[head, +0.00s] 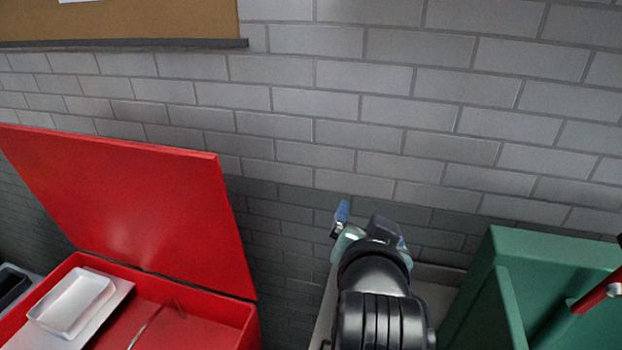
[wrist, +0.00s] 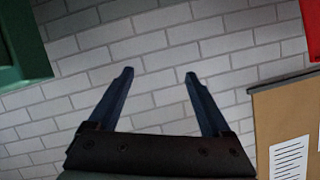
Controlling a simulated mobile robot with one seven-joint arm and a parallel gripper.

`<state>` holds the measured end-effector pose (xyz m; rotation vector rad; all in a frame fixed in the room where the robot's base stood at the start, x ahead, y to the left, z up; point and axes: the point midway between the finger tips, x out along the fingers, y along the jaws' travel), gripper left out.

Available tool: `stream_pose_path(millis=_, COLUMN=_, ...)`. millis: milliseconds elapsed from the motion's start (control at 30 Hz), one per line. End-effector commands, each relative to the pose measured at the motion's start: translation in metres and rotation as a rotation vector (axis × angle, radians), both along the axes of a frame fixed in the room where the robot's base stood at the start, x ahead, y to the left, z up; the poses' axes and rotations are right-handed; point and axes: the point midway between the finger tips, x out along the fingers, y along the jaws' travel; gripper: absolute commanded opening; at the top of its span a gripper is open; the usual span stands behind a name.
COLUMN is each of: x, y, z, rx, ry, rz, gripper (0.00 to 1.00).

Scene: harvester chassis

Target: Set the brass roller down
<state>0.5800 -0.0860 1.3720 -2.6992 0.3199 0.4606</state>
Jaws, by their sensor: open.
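My gripper (wrist: 158,75) is open in the wrist view, with its two dark blue fingers spread apart. Nothing is between the fingers, and only grey brick wall shows beyond them. In the head view my gripper (head: 343,214) is partly hidden behind my own arm, in front of the wall. No brass roller can be made out in either view.
An open red box (head: 198,322) stands at the left with a white tray (head: 72,301) inside. A green chassis part (head: 482,290) is at the right. A pale surface (head: 436,300) lies below my arm. A corkboard (head: 120,18) hangs on the brick wall (head: 400,130).

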Motion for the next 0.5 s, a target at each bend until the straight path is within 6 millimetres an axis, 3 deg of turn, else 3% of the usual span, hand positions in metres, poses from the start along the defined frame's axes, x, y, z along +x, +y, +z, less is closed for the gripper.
stream_pose_path(millis=33, x=0.002, y=0.013, z=0.055, rx=-0.069, ry=-0.154, rz=0.037, gripper=0.83)
stream_pose_path(millis=133, x=-0.013, y=0.036, z=0.153, rx=-0.202, ry=-0.44, rz=0.081, gripper=0.83)
stream_pose_path(millis=200, x=-0.035, y=0.05, z=0.213, rx=-0.284, ry=-0.625, rz=0.093, gripper=0.83)
stream_pose_path(millis=333, x=-0.086, y=0.07, z=0.294, rx=-0.4, ry=-0.902, rz=0.083, gripper=0.83)
stream_pose_path(millis=400, x=-0.11, y=0.077, z=0.32, rx=-0.439, ry=-1.006, rz=0.071, gripper=0.83)
stream_pose_path(millis=500, x=-0.132, y=0.082, z=0.341, rx=-0.473, ry=-1.095, rz=0.055, gripper=0.83)
